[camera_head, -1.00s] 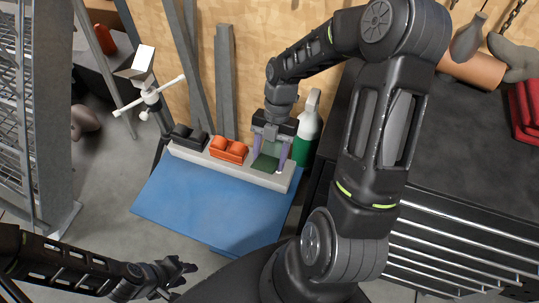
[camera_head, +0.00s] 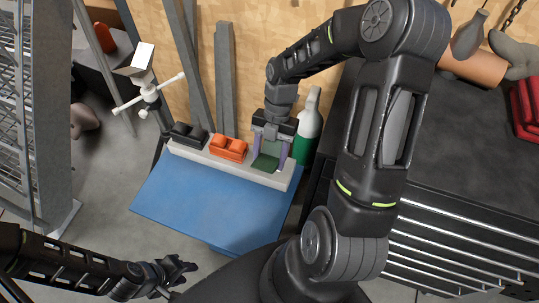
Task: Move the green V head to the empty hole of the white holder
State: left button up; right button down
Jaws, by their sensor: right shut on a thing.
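The white holder (camera_head: 217,166) is a long pale block at the back of the blue table (camera_head: 215,205). A black V head (camera_head: 189,136) sits at its left and an orange V head (camera_head: 228,149) in its middle. The green V head (camera_head: 265,163) is at the holder's right end, between the purple fingers of my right gripper (camera_head: 269,157), which points down and is shut on it. Whether the green head is seated in a hole or just above it is hidden. My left gripper (camera_head: 178,270) is low at the left, away from the holder; its fingers are too small to judge.
A green and white bottle (camera_head: 307,130) stands close behind and right of my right gripper. A white clamp-like stand (camera_head: 149,95) is left of the holder. A dark bench (camera_head: 460,170) with metal bars is at the right. The blue table's front is clear.

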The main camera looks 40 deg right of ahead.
jog(key=shift+f+b, duration=0.75)
jog(key=shift+f, duration=0.45)
jog(key=shift+f, duration=0.1)
